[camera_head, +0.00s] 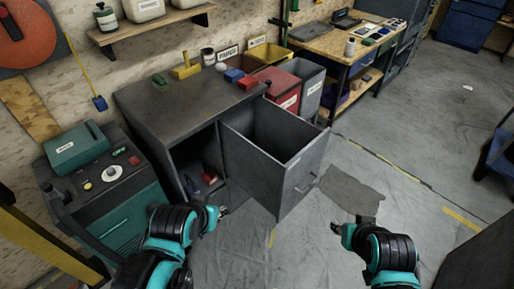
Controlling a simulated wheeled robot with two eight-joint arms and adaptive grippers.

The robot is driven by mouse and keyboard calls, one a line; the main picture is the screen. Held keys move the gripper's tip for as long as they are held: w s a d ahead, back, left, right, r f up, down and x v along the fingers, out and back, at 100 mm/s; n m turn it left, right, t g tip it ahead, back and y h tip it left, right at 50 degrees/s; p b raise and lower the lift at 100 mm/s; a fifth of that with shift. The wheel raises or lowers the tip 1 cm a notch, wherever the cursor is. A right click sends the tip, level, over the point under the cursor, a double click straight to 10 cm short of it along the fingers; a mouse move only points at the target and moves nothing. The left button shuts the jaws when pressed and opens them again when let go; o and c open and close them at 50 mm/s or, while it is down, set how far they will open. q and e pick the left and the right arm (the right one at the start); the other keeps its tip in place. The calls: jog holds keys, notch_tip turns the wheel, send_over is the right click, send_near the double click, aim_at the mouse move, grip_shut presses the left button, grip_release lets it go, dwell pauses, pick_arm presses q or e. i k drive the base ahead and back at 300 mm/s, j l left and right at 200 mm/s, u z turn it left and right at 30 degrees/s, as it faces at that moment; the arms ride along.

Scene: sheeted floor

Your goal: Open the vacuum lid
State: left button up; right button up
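No thing is clearly marked as a vacuum. A teal and dark machine (128,215) stands at the left, with a knob and coloured buttons on its sloped top. A teal box-like cover (75,148) sits at the back of that top and looks closed. My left gripper (224,211) is in front of the grey cabinet, to the right of the machine and apart from it. My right gripper (335,227) is above the floor at the right of the open drawer. Both grippers look empty, but their fingers are too small to read.
A grey cabinet (180,115) has a deep drawer (265,170) pulled out, sticking out between my arms. Red (284,92) and grey bins (308,92) stand behind it. A workbench (335,45) is at the back. Open floor with a dark patch (350,190) lies at right.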

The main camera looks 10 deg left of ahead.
aim_at(73, 149)
jog(key=u, duration=1.85)
